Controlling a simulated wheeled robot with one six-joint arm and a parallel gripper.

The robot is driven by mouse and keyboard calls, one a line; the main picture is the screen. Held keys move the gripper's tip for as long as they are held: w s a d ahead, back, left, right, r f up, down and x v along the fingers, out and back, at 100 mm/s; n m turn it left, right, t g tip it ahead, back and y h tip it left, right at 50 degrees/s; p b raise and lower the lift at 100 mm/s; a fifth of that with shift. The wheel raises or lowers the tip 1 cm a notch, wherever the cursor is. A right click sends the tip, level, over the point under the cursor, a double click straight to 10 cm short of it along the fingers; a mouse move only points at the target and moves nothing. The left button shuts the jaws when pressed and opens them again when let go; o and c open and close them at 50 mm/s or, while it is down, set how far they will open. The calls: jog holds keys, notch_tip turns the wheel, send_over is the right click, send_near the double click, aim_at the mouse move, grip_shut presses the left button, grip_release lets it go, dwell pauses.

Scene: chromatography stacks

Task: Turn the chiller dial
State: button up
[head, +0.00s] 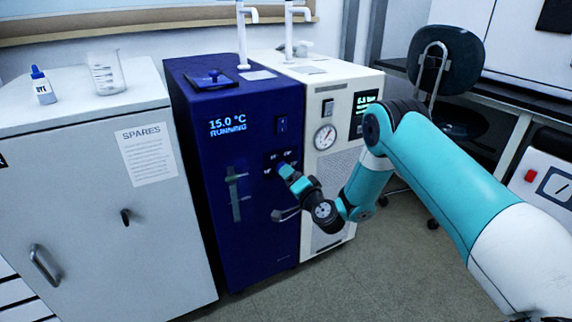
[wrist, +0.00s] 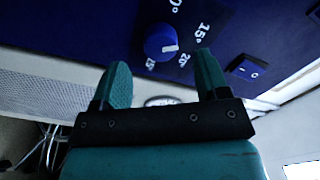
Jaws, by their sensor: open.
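The blue chiller (head: 235,215) stands in the middle of the head view, with a lit display reading 15.0 °C RUNNING. Its round blue dial (wrist: 160,42) has a white pointer mark and temperature numbers around it in the wrist view. My gripper (head: 282,169) is at the chiller's front panel and hides most of the dial in the head view. In the wrist view my gripper (wrist: 163,72) is open, its two teal fingers apart, with the dial ahead of the gap between them. I cannot tell whether the fingers touch the dial.
A rocker switch (wrist: 247,70) sits beside the dial on the panel. A white unit (head: 345,90) with a gauge stands right of the chiller. A grey cabinet (head: 75,215) with a bottle (head: 42,87) and beaker (head: 106,73) stands left. Open floor lies in front.

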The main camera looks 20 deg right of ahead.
jog(key=shift+p+x, duration=0.45)
jog(key=shift+x, duration=1.6)
jog(key=c, duration=0.9)
